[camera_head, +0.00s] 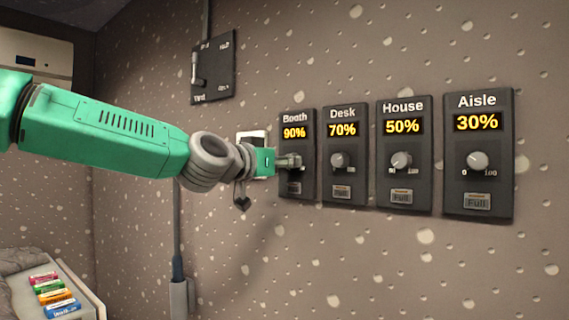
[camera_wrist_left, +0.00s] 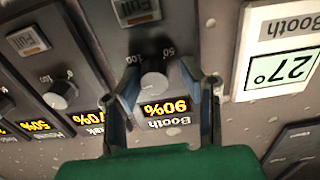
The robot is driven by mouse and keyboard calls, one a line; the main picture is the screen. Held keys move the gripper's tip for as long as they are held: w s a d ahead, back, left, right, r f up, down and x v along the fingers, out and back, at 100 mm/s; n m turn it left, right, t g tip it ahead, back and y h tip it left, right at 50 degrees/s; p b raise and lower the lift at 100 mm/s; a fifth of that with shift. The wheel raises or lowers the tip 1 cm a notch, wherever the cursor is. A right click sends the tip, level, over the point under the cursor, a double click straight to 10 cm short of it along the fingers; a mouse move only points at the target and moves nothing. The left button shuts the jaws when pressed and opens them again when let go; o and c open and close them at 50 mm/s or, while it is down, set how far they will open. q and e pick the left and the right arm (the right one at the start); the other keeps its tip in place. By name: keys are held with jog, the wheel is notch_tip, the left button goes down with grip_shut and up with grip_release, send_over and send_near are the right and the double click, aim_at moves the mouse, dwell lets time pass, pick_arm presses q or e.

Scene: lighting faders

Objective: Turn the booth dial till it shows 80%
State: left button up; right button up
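The booth panel (camera_head: 297,120) is the leftmost of the row of dark dial panels on the wall, and its yellow display reads 90%. In the left wrist view the booth dial (camera_wrist_left: 152,84) is a round grey knob, and the 90% display (camera_wrist_left: 166,107) appears upside down. My left gripper (camera_head: 298,161) is at the booth panel and covers most of its knob in the head view. In the wrist view its two fingers (camera_wrist_left: 165,84) stand apart on either side of the knob. One finger is close to the knob; a gap shows at the other. My right gripper is out of view.
The desk (camera_head: 342,150), house (camera_head: 403,150) and aisle (camera_head: 479,150) panels sit close to the right, reading 70%, 50% and 30%. A white booth thermostat (camera_wrist_left: 280,65) reading 27° is beside the booth panel. A dark switch plate (camera_head: 213,68) is higher on the wall.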

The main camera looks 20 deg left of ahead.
pick_arm(q)
jog(key=shift+d, duration=0.15)
grip_shut()
jog(key=shift+s+d+r, duration=0.1)
jog(key=shift+d+r, duration=0.05)
jog(key=shift+d, duration=0.05)
jog(key=shift+a+n, duration=0.15)
jog(key=shift+n, duration=0.15)
jog(key=n+b, duration=0.1)
jog(key=n, duration=0.9)
jog(key=shift+r, duration=0.2)
